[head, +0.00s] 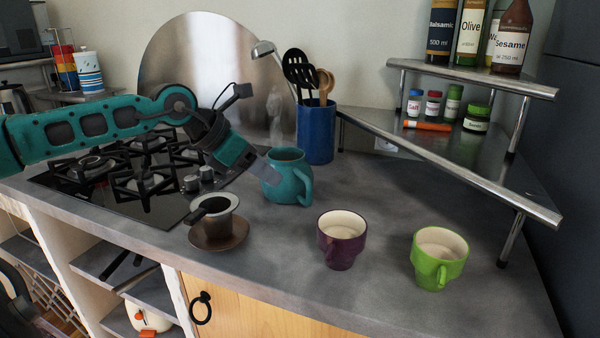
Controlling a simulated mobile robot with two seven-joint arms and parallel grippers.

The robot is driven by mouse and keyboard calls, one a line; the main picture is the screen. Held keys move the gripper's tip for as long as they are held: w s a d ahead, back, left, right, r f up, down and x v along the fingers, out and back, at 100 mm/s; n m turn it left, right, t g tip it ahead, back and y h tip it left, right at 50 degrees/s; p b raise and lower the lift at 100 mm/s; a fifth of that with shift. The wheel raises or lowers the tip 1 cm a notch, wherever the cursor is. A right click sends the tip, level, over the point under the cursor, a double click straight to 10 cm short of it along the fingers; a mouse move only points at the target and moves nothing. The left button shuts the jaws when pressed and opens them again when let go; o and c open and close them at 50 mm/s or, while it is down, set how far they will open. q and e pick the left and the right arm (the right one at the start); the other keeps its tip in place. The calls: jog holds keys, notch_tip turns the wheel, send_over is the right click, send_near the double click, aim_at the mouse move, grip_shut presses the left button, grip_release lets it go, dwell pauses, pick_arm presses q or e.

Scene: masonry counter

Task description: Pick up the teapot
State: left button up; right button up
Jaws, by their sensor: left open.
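No clearly recognisable teapot shows in the head view. The closest thing is a teal mug-like vessel (290,181), upright on the counter, open at the top, with a handle at its lower right. My left gripper (264,172) comes in from the left over the stove and points down to the right. Its fingers are open and overlap the left side of the teal vessel in the picture; I cannot tell whether they touch it.
A purple cup (341,240) and a green cup (439,259) stand at the front right. A blue utensil holder (316,134) stands behind the vessel. A steel shelf (460,153) bounds the right, the gas stove (100,190) the left.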

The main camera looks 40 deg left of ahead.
aim_at(296, 186)
pick_arm(q)
jog(key=shift+w+p+x, duration=0.25)
jog(key=shift+p+x, duration=1.55)
jog(key=shift+x, duration=4.55)
pick_arm(e)
jog(key=shift+s+d+r+h, duration=0.3)
jog(key=shift+s+d+r, duration=0.35)
jog(key=shift+s, duration=0.15)
pick_arm(q)
jog(key=shift+a+r, duration=0.15)
jog(key=shift+a, duration=0.05)
grip_shut()
jog(key=shift+w+r, duration=0.1)
jog(key=shift+r, duration=0.15)
